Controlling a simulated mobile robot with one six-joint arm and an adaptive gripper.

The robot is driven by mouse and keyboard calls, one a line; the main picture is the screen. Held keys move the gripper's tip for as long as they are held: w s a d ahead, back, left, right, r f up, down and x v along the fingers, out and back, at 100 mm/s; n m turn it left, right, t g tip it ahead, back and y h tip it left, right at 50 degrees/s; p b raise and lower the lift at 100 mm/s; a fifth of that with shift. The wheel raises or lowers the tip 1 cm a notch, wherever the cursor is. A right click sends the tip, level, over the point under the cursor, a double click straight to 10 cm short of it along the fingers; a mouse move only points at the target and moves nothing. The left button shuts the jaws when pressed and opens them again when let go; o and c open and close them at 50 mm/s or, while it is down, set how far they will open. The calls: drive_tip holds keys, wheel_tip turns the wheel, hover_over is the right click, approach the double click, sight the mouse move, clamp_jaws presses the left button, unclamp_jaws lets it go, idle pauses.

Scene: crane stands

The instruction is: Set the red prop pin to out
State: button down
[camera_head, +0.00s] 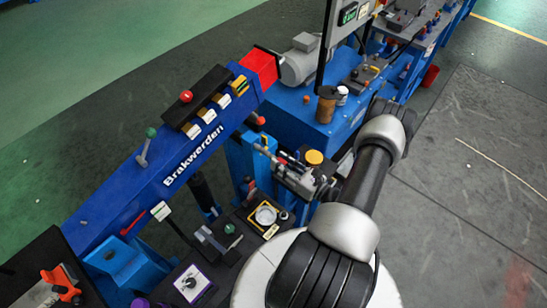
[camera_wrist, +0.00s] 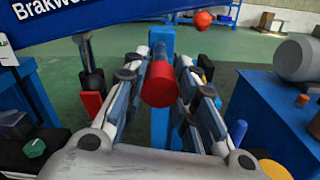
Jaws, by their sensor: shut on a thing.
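The red prop pin shows in the wrist view as a red round knob (camera_wrist: 160,84) on a grey shaft, pointing toward the camera. Its shaft runs back to a blue upright post (camera_wrist: 161,38). My gripper (camera_wrist: 161,62) has a finger on each side of the pin and is shut on it. In the head view my gripper (camera_head: 268,153) is at the blue post below the long blue beam (camera_head: 165,160). The pin is mostly hidden there by the fingers. How far the pin sits in the post cannot be told.
A red ball knob (camera_wrist: 203,20) is behind and right of the pin; it also shows in the head view (camera_head: 261,120). A blue bench with a grey motor (camera_head: 300,62) and a brown cup (camera_head: 326,104) is close by. A dark panel with dials (camera_head: 230,232) lies below the beam.

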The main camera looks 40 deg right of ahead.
drive_tip(key=shift+s, duration=0.1)
drive_tip(key=c, duration=1.6)
unclamp_jaws()
drive_tip(key=shift+o, duration=1.4)
drive_tip(key=shift+s+d, duration=0.1)
drive_tip(key=shift+s, duration=0.1)
drive_tip(key=shift+s+f, duration=0.2)
drive_tip(key=shift+o, duration=0.4)
drive_tip(key=s, duration=0.9)
drive_tip(key=shift+d+r, duration=0.3)
drive_tip(key=shift+d, duration=0.05)
drive_tip(key=shift+s+f, duration=0.1)
drive_tip(key=shift+s, duration=0.95)
drive_tip(key=shift+w, duration=0.1)
